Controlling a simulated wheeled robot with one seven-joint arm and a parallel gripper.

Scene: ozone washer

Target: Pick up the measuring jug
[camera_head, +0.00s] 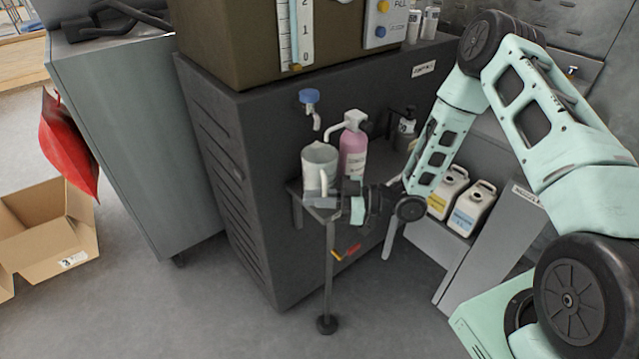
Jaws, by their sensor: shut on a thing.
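The measuring jug (319,163) is a grey-white, translucent-looking cup with a handle on its near side. It stands upright at the left end of a small grey shelf, below and beside a blue-knobbed tap (309,101). My gripper (333,197) is at the jug's near, lower side and is shut on the jug, around its handle area. The fingertips are small here and partly merge with the handle. I cannot tell whether the jug's base touches the shelf.
A pink pump bottle (353,145) stands just right of the jug. A dark bottle (405,132) is further right. White jugs with labels (471,208) sit on a lower ledge. A dark cabinet (240,170) rises behind. An open cardboard box (45,235) lies on the floor at left.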

